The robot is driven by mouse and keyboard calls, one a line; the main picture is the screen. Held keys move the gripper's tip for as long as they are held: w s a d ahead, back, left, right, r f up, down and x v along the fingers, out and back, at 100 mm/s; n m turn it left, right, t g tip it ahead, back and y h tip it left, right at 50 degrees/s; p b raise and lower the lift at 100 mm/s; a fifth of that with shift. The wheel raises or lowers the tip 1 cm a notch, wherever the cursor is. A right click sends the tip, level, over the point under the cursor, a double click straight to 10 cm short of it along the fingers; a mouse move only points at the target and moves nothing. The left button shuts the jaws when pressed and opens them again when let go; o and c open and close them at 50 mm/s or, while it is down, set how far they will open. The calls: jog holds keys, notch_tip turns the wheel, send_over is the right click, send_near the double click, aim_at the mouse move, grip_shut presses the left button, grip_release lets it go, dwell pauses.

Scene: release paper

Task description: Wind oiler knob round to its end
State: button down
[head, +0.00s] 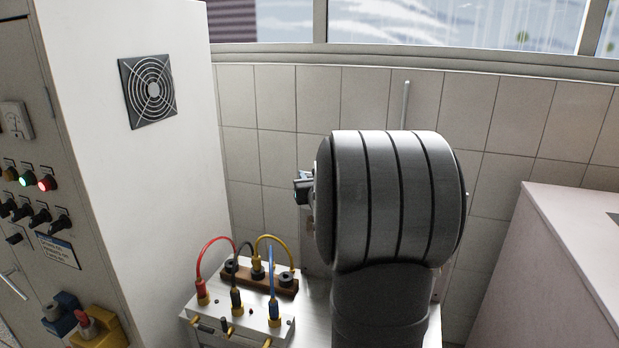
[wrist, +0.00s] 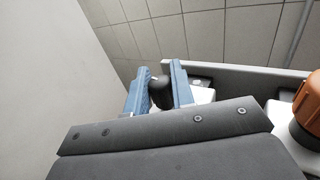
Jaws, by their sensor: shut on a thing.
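In the wrist view, my gripper (wrist: 160,90) has its two blue fingers on either side of a small black rounded knob (wrist: 160,93), shut on it. I take this to be the oiler knob. The dark gripper body hides the knob's lower part and most of what it is mounted on. No pointer or end mark shows, so I cannot tell how far it is turned. In the head view, my own large grey arm link covers the middle, and the knob is hidden.
An orange cap (wrist: 307,104) stands right of my gripper in the wrist view. In the head view, a terminal box with coloured cables (head: 240,308) stands left of my arm. A tall cabinet (head: 165,190) is further left, a pale box (head: 565,260) right, a tiled wall behind.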

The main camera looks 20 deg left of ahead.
jog(key=shift+r+m+t+h, duration=0.15)
jog(key=shift+m+t+h, duration=0.15)
jog(key=shift+h, duration=0.1)
jog(key=c, duration=1.3)
grip_release()
jog(key=v, duration=1.7)
jog(key=shift+s+d, duration=0.1)
jog(key=shift+s, duration=0.05)
